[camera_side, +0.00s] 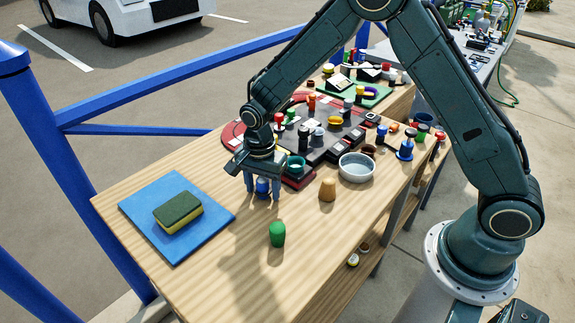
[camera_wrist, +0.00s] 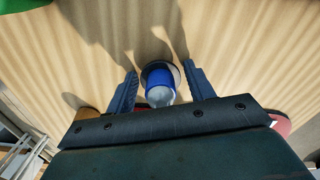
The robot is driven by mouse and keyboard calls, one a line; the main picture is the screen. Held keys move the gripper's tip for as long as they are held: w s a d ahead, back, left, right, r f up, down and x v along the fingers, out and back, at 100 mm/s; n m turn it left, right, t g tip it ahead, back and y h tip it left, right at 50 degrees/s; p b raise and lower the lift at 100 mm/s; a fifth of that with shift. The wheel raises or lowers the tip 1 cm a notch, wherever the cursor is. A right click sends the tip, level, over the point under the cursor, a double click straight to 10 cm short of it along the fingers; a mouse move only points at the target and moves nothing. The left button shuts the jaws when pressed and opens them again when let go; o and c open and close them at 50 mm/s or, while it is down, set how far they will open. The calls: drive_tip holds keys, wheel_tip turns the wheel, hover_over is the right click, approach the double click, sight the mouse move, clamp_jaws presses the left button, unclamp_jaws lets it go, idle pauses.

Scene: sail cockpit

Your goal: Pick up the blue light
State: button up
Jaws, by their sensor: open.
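The blue light (camera_side: 262,186) stands on the wooden table, partly hidden by my gripper in the side view. It also shows in the wrist view (camera_wrist: 158,80) as a blue body with a pale, clear lower part and a dark rim. My gripper (camera_side: 263,194) is low over the table with its fingers pointing down. In the wrist view my gripper (camera_wrist: 160,85) is open, one finger on each side of the blue light, with a visible gap on both sides. The gripper does not hold it.
A green piece (camera_side: 277,234) and an orange-brown piece (camera_side: 327,189) stand nearby. A blue mat (camera_side: 141,208) with a sponge (camera_side: 178,213) lies at left. A grey bowl (camera_side: 356,168), a teal cup (camera_side: 296,164) and a crowded dark board (camera_side: 330,148) are behind. The front-left tabletop is clear.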

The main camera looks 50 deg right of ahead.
idle(0.4)
drive_tip(key=c, duration=0.7)
drive_tip(key=shift+r, duration=0.1)
drive_tip(key=shift+c, duration=0.2)
wheel_tip(320, 180, up, 20)
idle(0.8)
